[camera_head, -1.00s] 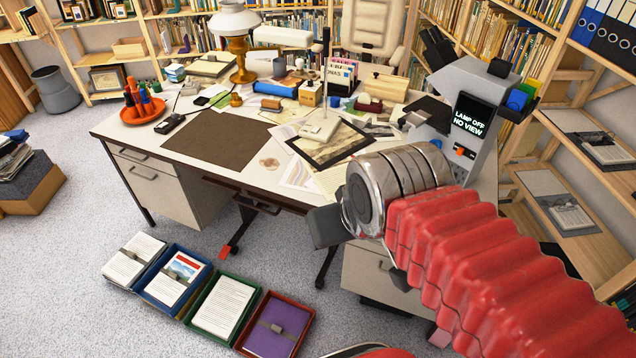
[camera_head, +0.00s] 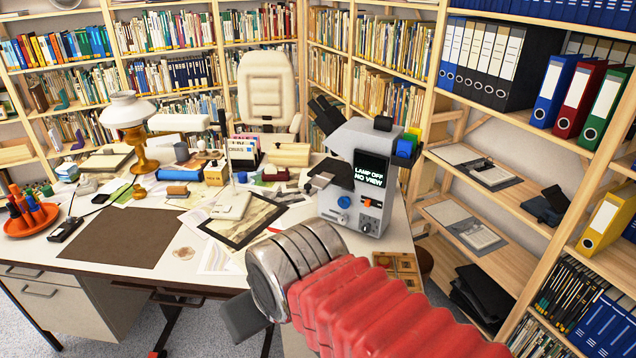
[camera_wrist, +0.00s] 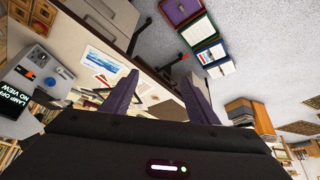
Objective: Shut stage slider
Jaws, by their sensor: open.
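A grey microscope-like device (camera_head: 365,180) stands at the right end of the desk, with black eyepieces. Its dark screen (camera_head: 370,169) reads "LAMP OFF NO VIEW". A blue knob (camera_head: 344,202) and a small orange control (camera_head: 367,203) sit below the screen. I cannot tell which part is the stage slider. My gripper (camera_wrist: 160,95) is open and empty in the wrist view, its two dark fingers apart. In the head view a dark finger (camera_head: 244,318) shows at the desk's front edge, left of and below the device. The device also shows in the wrist view (camera_wrist: 32,80), at the left.
The white desk (camera_head: 165,257) holds a brown mat (camera_head: 122,236), a dark-framed print (camera_head: 242,222), a brass lamp (camera_head: 132,120) and an orange tray of pens (camera_head: 30,221). Shelves (camera_head: 480,185) stand at the right.

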